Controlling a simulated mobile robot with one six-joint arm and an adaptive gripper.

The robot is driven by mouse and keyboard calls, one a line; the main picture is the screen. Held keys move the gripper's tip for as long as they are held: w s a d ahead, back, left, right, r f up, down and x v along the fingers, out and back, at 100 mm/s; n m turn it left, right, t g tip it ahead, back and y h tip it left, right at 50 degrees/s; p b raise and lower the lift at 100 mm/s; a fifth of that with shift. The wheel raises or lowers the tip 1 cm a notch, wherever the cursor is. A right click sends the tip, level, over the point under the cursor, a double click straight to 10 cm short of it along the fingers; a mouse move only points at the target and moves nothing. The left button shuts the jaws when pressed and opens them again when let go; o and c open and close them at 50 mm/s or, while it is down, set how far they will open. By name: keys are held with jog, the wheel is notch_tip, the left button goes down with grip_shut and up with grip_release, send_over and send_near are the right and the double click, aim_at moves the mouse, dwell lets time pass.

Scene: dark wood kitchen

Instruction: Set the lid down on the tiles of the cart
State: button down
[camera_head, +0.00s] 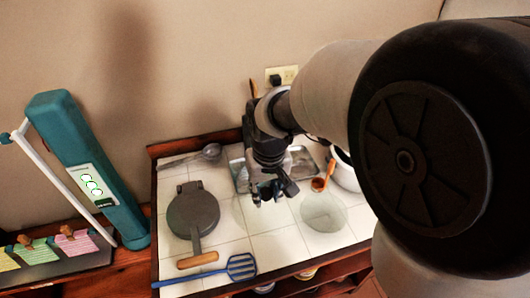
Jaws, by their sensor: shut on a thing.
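The lid (323,213) shows as a clear, faintly greenish round disc over the white tiles, right of my gripper. The tiled top of the cart (230,250) lies beneath. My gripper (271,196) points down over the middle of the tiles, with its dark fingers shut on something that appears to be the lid. The grip point is hard to make out against the dark fingers. I cannot tell whether the disc touches the tiles or hangs just above them.
A grey round press with a wooden handle (193,213) and a blue slotted spatula (240,267) lie at left. A metal ladle (211,152) lies behind. A metal tray (300,164), an orange-handled scoop (319,184) and a pale pot (346,175) stand at back right.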

notch_tip(320, 180, down, 14)
jog(key=b, duration=0.4)
jog(key=shift+a, duration=0.1)
jog(key=shift+r, duration=0.15)
jog(key=c, duration=1.7)
grip_release()
jog(key=shift+f, duration=0.2)
jog(key=o, duration=0.5)
